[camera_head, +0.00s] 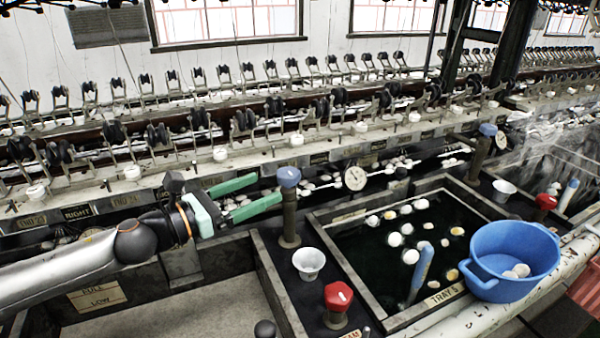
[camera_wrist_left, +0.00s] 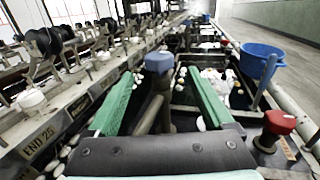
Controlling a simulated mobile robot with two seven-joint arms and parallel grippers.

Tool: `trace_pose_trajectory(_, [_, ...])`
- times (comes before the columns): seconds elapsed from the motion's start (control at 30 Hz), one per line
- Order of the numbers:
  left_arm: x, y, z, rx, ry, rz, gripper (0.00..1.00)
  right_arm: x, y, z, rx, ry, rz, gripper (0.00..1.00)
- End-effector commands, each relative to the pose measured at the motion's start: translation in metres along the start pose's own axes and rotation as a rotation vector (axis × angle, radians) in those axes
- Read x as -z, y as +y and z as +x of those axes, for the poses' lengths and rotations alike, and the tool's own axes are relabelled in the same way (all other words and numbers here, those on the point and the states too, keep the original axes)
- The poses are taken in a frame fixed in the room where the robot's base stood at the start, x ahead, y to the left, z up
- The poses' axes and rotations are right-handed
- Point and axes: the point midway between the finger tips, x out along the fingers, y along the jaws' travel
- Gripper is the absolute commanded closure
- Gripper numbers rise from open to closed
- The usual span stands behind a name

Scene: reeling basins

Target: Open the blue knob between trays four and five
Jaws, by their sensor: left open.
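The blue knob (camera_head: 288,177) tops an upright dark post between the basin at the left and the water-filled basin labelled tray 5 (camera_head: 447,294). My left gripper (camera_head: 269,189) has two green fingers spread apart, pointing right toward this knob from just left of it. In the left wrist view the blue knob (camera_wrist_left: 159,62) shows ahead, between the lines of the open fingers (camera_wrist_left: 156,77). Nothing is held, and whether the fingertips reach beside the knob cannot be told. My right gripper is not in view.
A red knob (camera_head: 338,296) and a white cup (camera_head: 309,263) stand on the same divider, nearer the front. A blue basin (camera_head: 514,262) sits on the front rail. Another blue knob (camera_head: 488,130) stands farther right. A round gauge (camera_head: 355,178) and reeling machinery lie behind.

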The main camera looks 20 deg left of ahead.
Motion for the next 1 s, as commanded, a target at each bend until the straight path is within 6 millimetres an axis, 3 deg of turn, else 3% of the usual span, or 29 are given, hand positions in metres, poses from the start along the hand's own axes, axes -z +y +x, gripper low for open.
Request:
trace_pose_trajectory(0.67, [-0.004,0.002,0.037,-0.006,-0.003,0.000,0.15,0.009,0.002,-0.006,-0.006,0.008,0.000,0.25])
trace_pose_trajectory(1.0, [-0.004,0.002,0.066,-0.005,-0.003,0.000,0.15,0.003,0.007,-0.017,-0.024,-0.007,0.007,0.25])
